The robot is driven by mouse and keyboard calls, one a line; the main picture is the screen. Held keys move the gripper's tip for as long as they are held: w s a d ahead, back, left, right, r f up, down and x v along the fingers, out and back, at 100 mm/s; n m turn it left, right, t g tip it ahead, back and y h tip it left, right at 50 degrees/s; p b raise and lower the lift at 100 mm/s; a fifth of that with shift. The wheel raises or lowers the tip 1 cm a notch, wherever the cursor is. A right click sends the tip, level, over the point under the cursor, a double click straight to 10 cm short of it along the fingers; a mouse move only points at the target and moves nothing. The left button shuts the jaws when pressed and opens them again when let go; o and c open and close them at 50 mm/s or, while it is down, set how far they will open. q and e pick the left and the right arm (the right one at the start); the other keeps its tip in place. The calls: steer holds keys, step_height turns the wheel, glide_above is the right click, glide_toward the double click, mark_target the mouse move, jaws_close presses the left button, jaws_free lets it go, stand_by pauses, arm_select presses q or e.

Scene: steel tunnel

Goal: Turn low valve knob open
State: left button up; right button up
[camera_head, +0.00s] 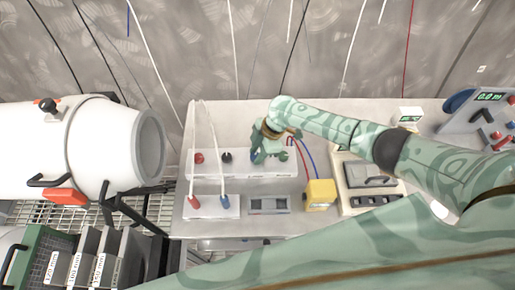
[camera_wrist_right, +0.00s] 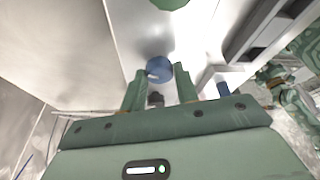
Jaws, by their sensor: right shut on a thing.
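A white valve panel (camera_head: 240,172) stands on the bench with a row of round knobs. My right gripper (camera_head: 268,154) reaches down to the right part of this row. In the right wrist view a blue knob (camera_wrist_right: 159,69) sits between the two fingertips of my right gripper (camera_wrist_right: 160,78), which is shut on it. In the head view the gripper hides most of that knob. A green knob (camera_wrist_right: 170,3) shows at the top edge of the wrist view. My left gripper is not in view. I cannot read the knob's angle.
A red knob (camera_head: 198,158) and a black knob (camera_head: 226,157) are left of my gripper. A yellow box (camera_head: 320,194) and a case (camera_head: 370,175) stand to the right. A white cylinder (camera_head: 75,140) is at the left.

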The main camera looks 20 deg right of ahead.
steer(key=m+t+p, duration=0.1)
steer(key=m+p, duration=0.1)
steer(key=m+t+p, duration=0.1)
steer(key=m+p, duration=0.2)
steer(key=m+t+h+p, duration=0.1)
steer(key=m+p, duration=0.1)
steer(key=m, duration=0.1)
steer(key=shift+s+a+r+p, duration=0.15)
steer(key=shift+s+r+p, duration=0.1)
steer(key=shift+s+p, duration=0.05)
steer(key=m+h+p, duration=0.1)
steer(key=m+p, duration=0.1)
steer(key=m, duration=0.1)
steer(key=shift+a+f+m+t+p, duration=0.1)
steer(key=shift+m+t+p, duration=0.2)
steer(key=shift+m, duration=0.1)
steer(key=shift+f+m+t+h+p, duration=0.15)
steer(key=shift+m+h+p, duration=0.2)
steer(key=shift+m, duration=0.35)
steer(key=shift+m+t+h+p, duration=0.15)
steer(key=shift+m+p, duration=0.25)
steer(key=shift+m, duration=0.3)
steer(key=o, duration=1)
steer(key=shift+c, duration=0.2)
